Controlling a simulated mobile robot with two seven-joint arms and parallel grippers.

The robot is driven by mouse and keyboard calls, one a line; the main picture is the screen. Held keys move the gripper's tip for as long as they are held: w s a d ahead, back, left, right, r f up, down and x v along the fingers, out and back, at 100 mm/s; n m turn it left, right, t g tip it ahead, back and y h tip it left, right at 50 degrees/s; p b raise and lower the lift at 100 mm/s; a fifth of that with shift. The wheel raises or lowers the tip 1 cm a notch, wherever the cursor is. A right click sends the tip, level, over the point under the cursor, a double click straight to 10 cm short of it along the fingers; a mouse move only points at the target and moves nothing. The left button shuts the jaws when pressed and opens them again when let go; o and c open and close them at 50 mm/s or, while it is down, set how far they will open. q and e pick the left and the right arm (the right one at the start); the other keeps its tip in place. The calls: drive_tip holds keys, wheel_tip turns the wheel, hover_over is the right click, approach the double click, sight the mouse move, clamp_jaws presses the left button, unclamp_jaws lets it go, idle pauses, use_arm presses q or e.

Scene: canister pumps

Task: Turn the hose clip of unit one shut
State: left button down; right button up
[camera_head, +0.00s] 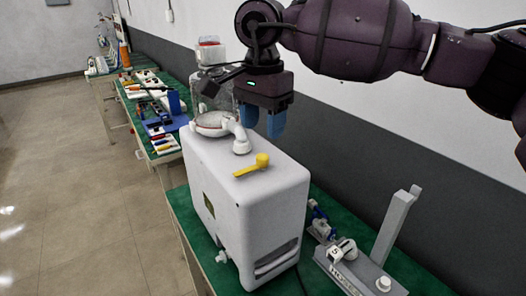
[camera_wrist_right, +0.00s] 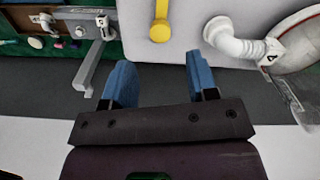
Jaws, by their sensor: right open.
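A white canister unit (camera_head: 240,200) stands on the green bench in the head view. On its top are a yellow lever (camera_head: 252,165) and a white hose elbow (camera_head: 236,130) that runs to a round white lid (camera_head: 212,122). I cannot tell which part is the hose clip. My right gripper (camera_head: 264,118) is open and empty, above the canister top beside the hose elbow. My left gripper is not in view.
A grey fixture (camera_head: 345,270) with a tall upright arm (camera_head: 394,226) and a numbered tag stands on the bench right of the canister. A clear container with a red top (camera_head: 210,52) is behind. Tools lie on farther benches. The floor at left is free.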

sight(262, 155)
wheel_tip(262, 155, down, 7)
drive_tip(key=shift+r, duration=0.15)
idle(0.4)
drive_tip(key=c, duration=0.9)
